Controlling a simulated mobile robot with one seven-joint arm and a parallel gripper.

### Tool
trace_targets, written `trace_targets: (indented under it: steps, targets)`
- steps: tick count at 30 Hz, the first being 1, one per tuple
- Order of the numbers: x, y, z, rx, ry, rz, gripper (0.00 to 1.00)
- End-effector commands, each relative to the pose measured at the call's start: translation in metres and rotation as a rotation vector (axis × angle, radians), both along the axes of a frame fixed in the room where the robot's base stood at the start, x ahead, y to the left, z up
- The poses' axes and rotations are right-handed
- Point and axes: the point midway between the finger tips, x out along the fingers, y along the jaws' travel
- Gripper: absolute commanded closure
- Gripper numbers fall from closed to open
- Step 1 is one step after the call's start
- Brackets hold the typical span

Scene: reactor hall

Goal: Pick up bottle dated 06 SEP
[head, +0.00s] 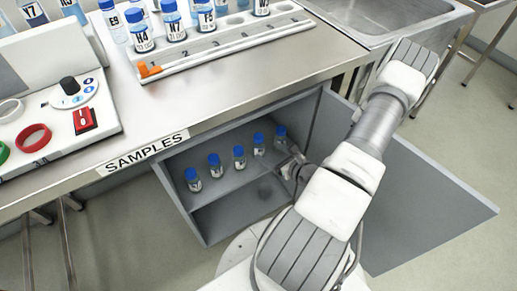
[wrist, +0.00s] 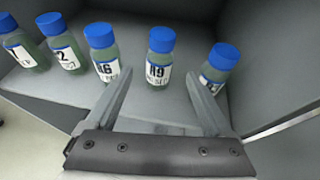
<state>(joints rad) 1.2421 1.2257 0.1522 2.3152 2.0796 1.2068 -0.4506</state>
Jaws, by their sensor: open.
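Several blue-capped bottles stand in a row on a shelf in the open cabinet under the counter. In the wrist view, the bottle labelled R9 (wrist: 160,58) stands ahead, between the lines of my fingers; its small print seems to include SEP, but the day is unclear. Left of it is a bottle whose label seems to end in 6 (wrist: 103,52). To the right, another bottle (wrist: 218,68) stands close to my right finger, its label partly hidden. The dates on the others cannot be read. My gripper (wrist: 159,74) is open and empty; it also shows at the cabinet's right side (head: 290,167).
Two more bottles (wrist: 62,42) (wrist: 22,45) stand farther left on the shelf. The cabinet door (head: 425,215) hangs open at right, beside my arm. The counter above carries a labelled rack (head: 225,42) of larger bottles and a device (head: 50,110).

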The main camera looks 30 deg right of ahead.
Motion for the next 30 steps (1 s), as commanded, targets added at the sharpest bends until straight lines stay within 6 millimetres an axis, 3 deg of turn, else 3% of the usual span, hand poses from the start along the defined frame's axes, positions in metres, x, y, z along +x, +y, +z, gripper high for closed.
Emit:
trace_targets:
  steps: [8,18,26,30]
  targets:
    - [0.021,0.001,-0.01,0.0,0.0,0.0,0.14]
    - [0.063,0.005,-0.024,-0.001,0.0,0.0,0.14]
    - [0.066,0.005,-0.023,0.0,0.0,0.0,0.14]
    - [0.066,0.005,-0.023,0.0,0.0,0.0,0.35]
